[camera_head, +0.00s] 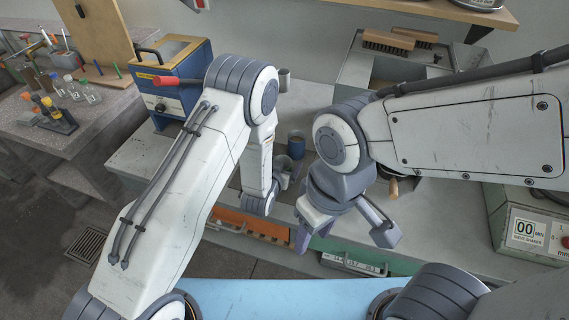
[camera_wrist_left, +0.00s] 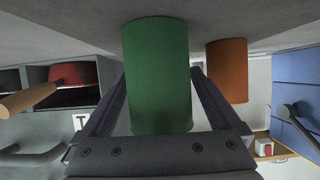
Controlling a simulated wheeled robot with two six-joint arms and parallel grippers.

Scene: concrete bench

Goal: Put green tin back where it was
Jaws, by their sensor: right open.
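The green tin (camera_wrist_left: 158,75) fills the middle of the left wrist view, between the two fingers of my left gripper (camera_wrist_left: 158,75). The fingers lie against its sides and appear shut on it. The wrist picture looks upside down, and the tin's far end meets or nearly meets the grey bench; I cannot tell if they touch. In the head view my left gripper (camera_head: 290,178) is low over the bench, partly behind its own wrist, and the green tin is hidden. My right gripper (camera_head: 345,236) is open and empty, nearer the front edge.
An orange tin (camera_wrist_left: 227,70) stands close beside the green one. A blue box with a red handle (camera_head: 180,84) is at the back left. A timer box (camera_head: 525,228) is at right. Drawers lie below the bench.

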